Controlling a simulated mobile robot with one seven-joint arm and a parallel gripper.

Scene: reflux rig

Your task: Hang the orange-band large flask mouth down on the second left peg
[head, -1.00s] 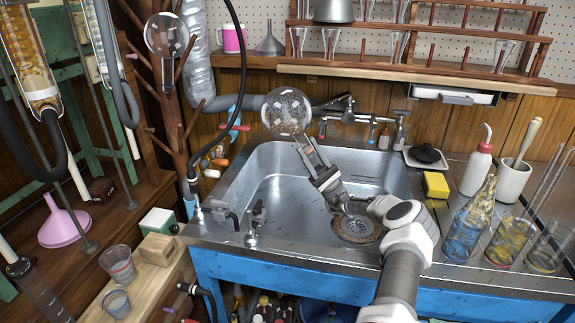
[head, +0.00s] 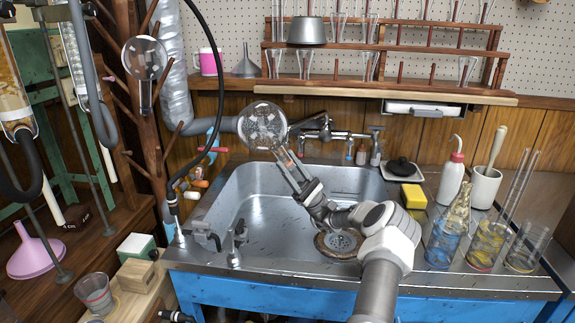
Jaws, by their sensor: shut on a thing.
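My gripper (head: 287,165) is over the sink, its fingers shut on the neck of a clear round flask (head: 263,126). The flask's bulb is up and its neck points down and to the right into the fingers, so it is tilted mouth down. A little orange shows at the neck between the fingers. A dark wooden peg tree (head: 152,135) stands to the left of the sink, with pegs slanting out on both sides. Another round flask (head: 145,58) hangs mouth down near its top. The held flask is apart from the tree, to its right.
A black hose (head: 244,80) and a silver duct (head: 170,60) run between tree and held flask. The tap (head: 325,130) is just behind the flask. A wooden rack (head: 385,48) with glassware is above. Bottles and cylinders stand at right; a pink funnel (head: 36,255) is at left.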

